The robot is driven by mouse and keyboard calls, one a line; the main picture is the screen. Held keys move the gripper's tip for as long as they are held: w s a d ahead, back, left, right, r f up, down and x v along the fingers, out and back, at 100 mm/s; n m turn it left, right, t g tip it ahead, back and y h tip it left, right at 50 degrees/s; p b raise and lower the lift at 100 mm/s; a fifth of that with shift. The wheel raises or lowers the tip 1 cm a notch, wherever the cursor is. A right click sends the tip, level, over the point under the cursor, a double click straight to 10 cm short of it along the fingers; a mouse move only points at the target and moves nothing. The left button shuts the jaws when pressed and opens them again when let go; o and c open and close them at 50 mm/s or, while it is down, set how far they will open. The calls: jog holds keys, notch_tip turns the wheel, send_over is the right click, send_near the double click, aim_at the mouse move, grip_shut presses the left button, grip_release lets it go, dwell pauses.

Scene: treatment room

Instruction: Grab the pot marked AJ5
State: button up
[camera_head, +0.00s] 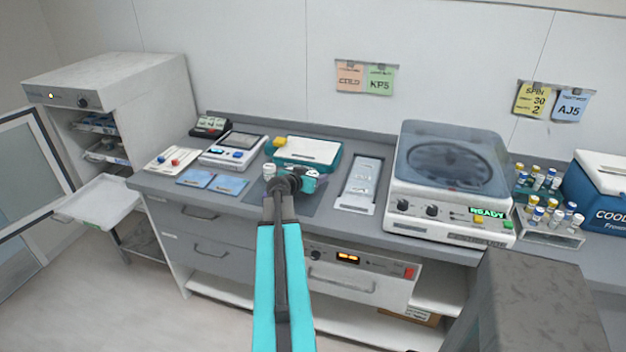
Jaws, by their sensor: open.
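No pot with a readable AJ5 mark shows. A blue wall note (570,105) reads AJ5. Small pots or tubes with yellow, blue and white caps stand in a back rack (538,181) and a front rack (552,226) at the right; their labels are too small to read. A small white pot (269,171) stands on the counter just left of my gripper. My gripper (299,177) is open over the middle of the counter, in front of a teal-edged device, far left of the racks. Its fingertips are partly hidden by its own wrist.
A centrifuge (449,187) with a READY display stands between my gripper and the racks. A blue cooler (603,187) is at the far right. A white tray (361,186) lies right of my gripper. An open cabinet (112,100) with a pulled-out shelf is at the left.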

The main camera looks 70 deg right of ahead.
aim_at(312, 174)
jog(key=c, duration=1.1)
jog(key=shift+r, duration=0.15)
jog(key=shift+c, duration=0.2)
jog(key=shift+r+b, duration=0.75)
jog(key=shift+r, duration=0.65)
jog(key=shift+a+r, duration=0.15)
jog(key=shift+a, duration=0.15)
jog(key=a+b, duration=0.1)
jog(key=a, duration=0.1)
jog(key=s+a+b, duration=0.1)
jog(key=a, duration=0.2)
jog(key=s+a, duration=0.1)
jog(key=a, duration=0.1)
jog(key=shift+a+r+b, duration=0.3)
jog(key=shift+a+b, duration=0.05)
jog(key=shift+b, duration=1.05)
jog(key=shift+a+b, duration=0.1)
jog(key=shift+b, duration=0.3)
